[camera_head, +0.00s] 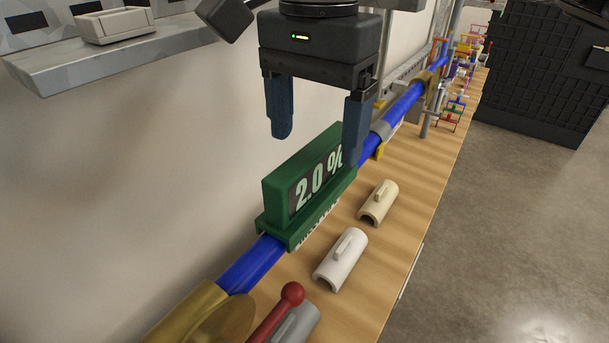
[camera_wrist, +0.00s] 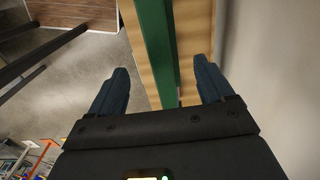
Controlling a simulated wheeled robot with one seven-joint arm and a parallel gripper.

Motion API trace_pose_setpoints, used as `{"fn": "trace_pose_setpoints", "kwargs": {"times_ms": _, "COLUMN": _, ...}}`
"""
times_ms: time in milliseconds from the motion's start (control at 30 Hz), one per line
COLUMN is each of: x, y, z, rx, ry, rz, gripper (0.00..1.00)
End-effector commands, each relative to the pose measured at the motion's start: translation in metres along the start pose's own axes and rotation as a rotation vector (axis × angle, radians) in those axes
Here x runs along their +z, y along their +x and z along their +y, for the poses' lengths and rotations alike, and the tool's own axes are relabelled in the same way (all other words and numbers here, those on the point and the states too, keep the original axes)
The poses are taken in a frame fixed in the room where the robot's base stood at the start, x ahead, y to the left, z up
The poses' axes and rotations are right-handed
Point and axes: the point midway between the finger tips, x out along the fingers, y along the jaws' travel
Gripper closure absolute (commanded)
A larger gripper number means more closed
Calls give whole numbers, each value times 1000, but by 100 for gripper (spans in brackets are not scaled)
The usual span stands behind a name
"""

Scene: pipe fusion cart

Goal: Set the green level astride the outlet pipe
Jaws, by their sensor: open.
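The green level (camera_head: 304,187), with a display reading 2.0 %, sits upright on the blue outlet pipe (camera_head: 250,265), its length along the pipe. Its base appears to straddle the pipe; the underside is hidden. My gripper (camera_head: 318,146) is open above the level, one finger to the left and behind it, the other overlapping its right end in the head view. In the wrist view the level's green top (camera_wrist: 156,45) runs between the two open fingers, apart from both. Nothing is held.
White (camera_head: 341,262) and cream (camera_head: 379,203) half-round saddles lie on the wooden bench (camera_head: 420,195) beside the pipe. A red-knobbed lever (camera_head: 291,294) and brass fitting (camera_head: 190,312) are in front. A grey shelf (camera_head: 110,57) is at the left wall. Racked coloured items stand at the far end.

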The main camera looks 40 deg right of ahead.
Motion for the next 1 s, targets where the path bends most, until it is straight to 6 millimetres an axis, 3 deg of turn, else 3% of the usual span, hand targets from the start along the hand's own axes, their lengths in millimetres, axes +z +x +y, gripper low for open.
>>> {"fn": "trace_pose_setpoints", "kwargs": {"times_ms": 367, "x": -2, "y": 34, "z": 0, "rx": 2, "ry": 1, "rz": 4, "gripper": 19}}
{"fn": "trace_pose_setpoints", "kwargs": {"times_ms": 633, "x": -3, "y": 70, "z": -2, "rx": 1, "ry": 2, "rz": 3, "gripper": 19}}
{"fn": "trace_pose_setpoints", "kwargs": {"times_ms": 933, "x": -3, "y": 77, "z": -2, "rx": 0, "ry": 2, "rz": 5, "gripper": 19}}
{"fn": "trace_pose_setpoints", "kwargs": {"times_ms": 1000, "x": -3, "y": 77, "z": -2, "rx": 0, "ry": 1, "rz": 5, "gripper": 24}}
